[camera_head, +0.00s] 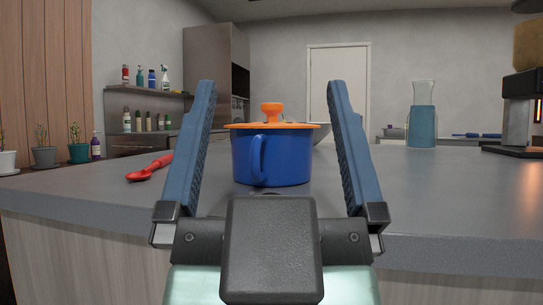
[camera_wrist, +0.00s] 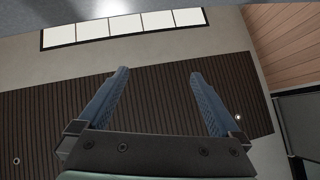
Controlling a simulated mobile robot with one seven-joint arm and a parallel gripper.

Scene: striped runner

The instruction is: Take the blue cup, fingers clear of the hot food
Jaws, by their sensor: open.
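The blue cup (camera_head: 285,160) stands upright on the grey counter, in the middle of the head view. Its handle (camera_head: 257,160) faces me. An orange lid (camera_head: 300,126) with a knob covers its top, so any food inside is hidden. My gripper (camera_head: 271,86) is open and empty, its two blue fingers spread to the left and right of the cup in the picture. The gripper appears nearer to me than the cup; I cannot tell the exact gap.
A red spoon (camera_head: 150,168) lies on the counter left of the cup. A pale bowl (camera_head: 322,131) is partly hidden behind the cup. A blue-filled carafe (camera_head: 422,125) and a dark coffee machine (camera_head: 518,115) stand to the right. The counter's front right is clear.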

